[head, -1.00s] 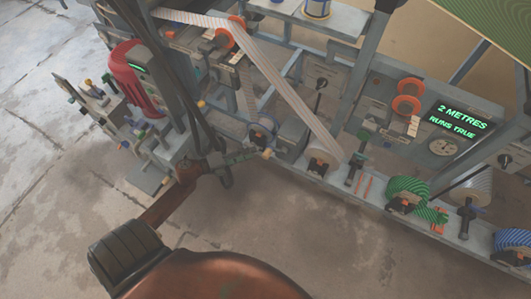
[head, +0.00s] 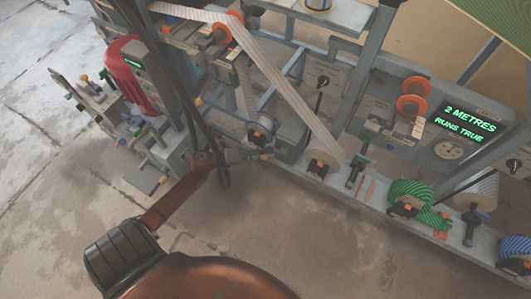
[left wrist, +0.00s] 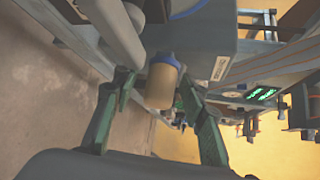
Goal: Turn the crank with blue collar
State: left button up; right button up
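The crank's tan handle with a blue collar (left wrist: 161,82) shows in the left wrist view, below a grey housing. It lies between the two green fingers of my left gripper (left wrist: 155,76). The fingers are apart. A gap shows on the handle's left side, and the right fingertip is close to it; I cannot tell whether it touches. In the head view my left gripper (head: 246,155) is at the machine's lower front, left of the white roll. The crank is small and partly hidden there. My right gripper is in neither view.
The white paper roll (head: 322,163) sits right of the gripper, with the green striped roll (head: 408,194) farther right. A red motor (head: 131,72) stands at left. A display (head: 470,118) reads "2 METRES RUNS TRUE". The floor in front is clear.

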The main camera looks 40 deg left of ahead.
pick_arm(q)
grip_shut()
dwell(0.5)
